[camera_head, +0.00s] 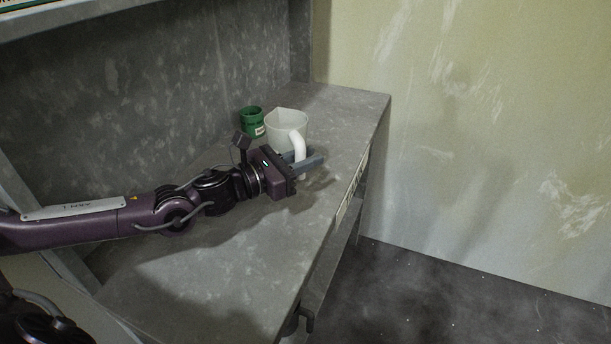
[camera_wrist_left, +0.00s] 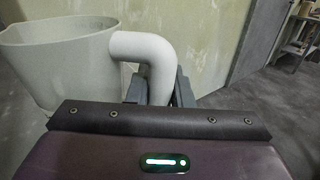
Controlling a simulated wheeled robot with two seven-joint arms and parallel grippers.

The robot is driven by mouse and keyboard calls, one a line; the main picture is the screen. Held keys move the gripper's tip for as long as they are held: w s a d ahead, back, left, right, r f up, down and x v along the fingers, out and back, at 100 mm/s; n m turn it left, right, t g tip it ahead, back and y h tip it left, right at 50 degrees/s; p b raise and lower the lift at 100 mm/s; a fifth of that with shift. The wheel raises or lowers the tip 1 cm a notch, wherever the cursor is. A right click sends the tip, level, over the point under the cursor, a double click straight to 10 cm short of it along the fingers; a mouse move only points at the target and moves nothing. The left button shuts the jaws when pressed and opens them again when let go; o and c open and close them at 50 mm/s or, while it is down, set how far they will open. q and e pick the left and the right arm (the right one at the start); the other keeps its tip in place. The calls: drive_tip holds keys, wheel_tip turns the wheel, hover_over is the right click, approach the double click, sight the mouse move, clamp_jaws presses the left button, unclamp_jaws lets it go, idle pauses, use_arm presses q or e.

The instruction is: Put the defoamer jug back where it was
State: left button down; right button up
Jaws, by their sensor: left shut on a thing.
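The defoamer jug (camera_head: 287,124) is a pale, translucent open jug with a thick white handle. It is upright at the far end of the grey bench. My left gripper (camera_head: 308,161) is shut on the jug's handle, with the jug body on the far side of the fingers. In the left wrist view the jug (camera_wrist_left: 60,62) is at the left, and its handle runs down between the fingers (camera_wrist_left: 160,88). Its base is hidden by the gripper in both views, so I cannot tell whether it touches the bench. My right gripper is not in view.
A green container (camera_head: 252,121) with a pale label stands just left of the jug. The bench top (camera_head: 215,285) is clear toward the front. A back panel (camera_head: 150,90) borders it on the left, and its right edge drops to the dark floor (camera_head: 440,290).

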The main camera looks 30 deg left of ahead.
use_arm(q)
drive_tip(key=shift+f, duration=2.3)
drive_tip(key=shift+f, duration=0.1)
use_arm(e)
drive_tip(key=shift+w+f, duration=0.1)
use_arm(q)
drive_tip(key=c, duration=1.3)
unclamp_jaws()
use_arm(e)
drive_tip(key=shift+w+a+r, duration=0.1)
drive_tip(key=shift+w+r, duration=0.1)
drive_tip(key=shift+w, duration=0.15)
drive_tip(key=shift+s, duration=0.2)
